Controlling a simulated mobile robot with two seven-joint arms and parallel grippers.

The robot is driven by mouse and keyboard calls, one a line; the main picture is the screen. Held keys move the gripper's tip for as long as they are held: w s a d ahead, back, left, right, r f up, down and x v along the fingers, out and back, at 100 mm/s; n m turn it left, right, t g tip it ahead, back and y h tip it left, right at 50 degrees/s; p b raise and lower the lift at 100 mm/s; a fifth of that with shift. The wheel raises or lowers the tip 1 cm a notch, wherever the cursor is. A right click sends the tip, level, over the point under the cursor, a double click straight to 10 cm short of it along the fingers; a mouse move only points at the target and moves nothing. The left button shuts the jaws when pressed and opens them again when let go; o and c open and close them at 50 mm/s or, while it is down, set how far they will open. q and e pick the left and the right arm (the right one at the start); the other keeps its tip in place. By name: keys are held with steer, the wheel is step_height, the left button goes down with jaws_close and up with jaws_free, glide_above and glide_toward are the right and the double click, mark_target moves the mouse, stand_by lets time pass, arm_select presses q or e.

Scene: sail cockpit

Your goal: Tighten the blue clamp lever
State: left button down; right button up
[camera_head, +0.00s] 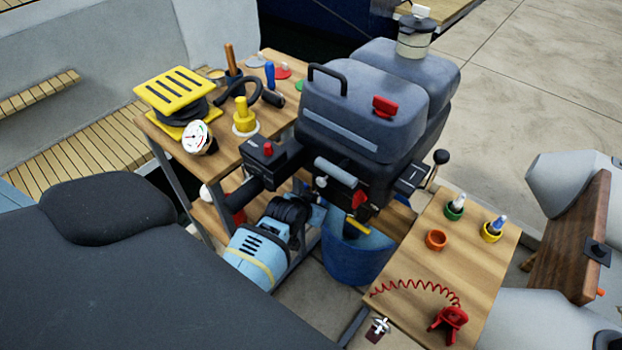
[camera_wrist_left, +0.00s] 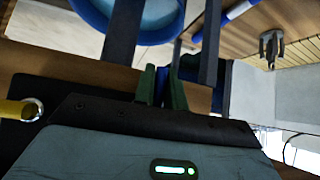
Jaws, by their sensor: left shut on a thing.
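My left gripper (camera_head: 306,218) reaches in low under the outboard motor, its light blue and black wrist showing in the head view. In the left wrist view its two green fingertips (camera_wrist_left: 164,90) are close together, shut on a narrow dark blue piece, which looks like the blue clamp lever (camera_wrist_left: 163,84). In the head view a bit of blue (camera_head: 319,214) shows beside the fingers, under the motor's clamp. The fingers and the motor hide most of the lever, so its angle cannot be told. My right gripper is not in view.
The grey outboard motor (camera_head: 365,105) stands above my gripper. A blue bucket (camera_head: 350,262) is just right of it. A wooden table (camera_head: 205,165) with tools is behind left. A small wooden table (camera_head: 400,265) with a red coiled cord (camera_head: 415,287) is at right.

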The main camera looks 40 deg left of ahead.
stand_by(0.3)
arm_select(q)
steer(key=c, duration=1.5)
jaws_free()
steer(key=shift+o, duration=0.2)
steer(key=p+v, duration=0.2)
steer(key=v, duration=0.5)
steer(key=shift+s+r, duration=0.25)
steer(key=shift+r, duration=0.1)
steer(key=shift+d, duration=0.1)
